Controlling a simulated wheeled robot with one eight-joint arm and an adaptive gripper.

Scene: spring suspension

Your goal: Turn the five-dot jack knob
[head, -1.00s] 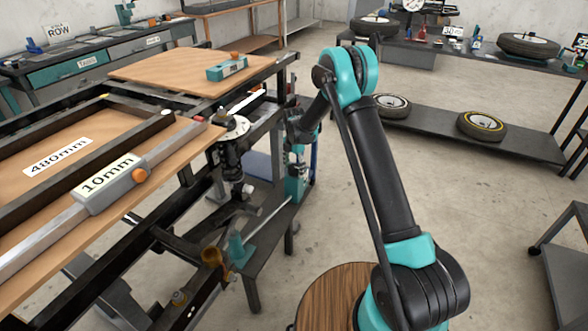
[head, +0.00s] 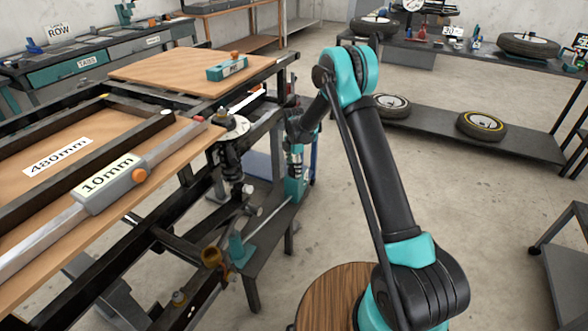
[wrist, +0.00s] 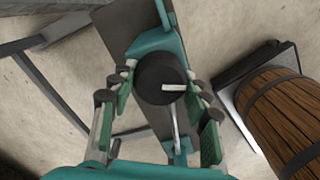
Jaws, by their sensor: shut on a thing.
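A dark round knob (wrist: 160,88) with one white bar mark on its face is in the middle of the wrist view. My gripper (wrist: 162,80) has its green-padded fingers on both sides of the knob and is shut on it. No dots can be made out on the knob. A teal jack body (wrist: 158,43) lies behind the knob, on a dark narrow bench. In the head view my gripper (head: 296,168) reaches down beside the workbench frame, and the knob cannot be told apart there.
A pale rod (wrist: 175,125) runs near the knob to a teal bracket (wrist: 178,150). A wooden-sided round thing (wrist: 285,120) stands at right.

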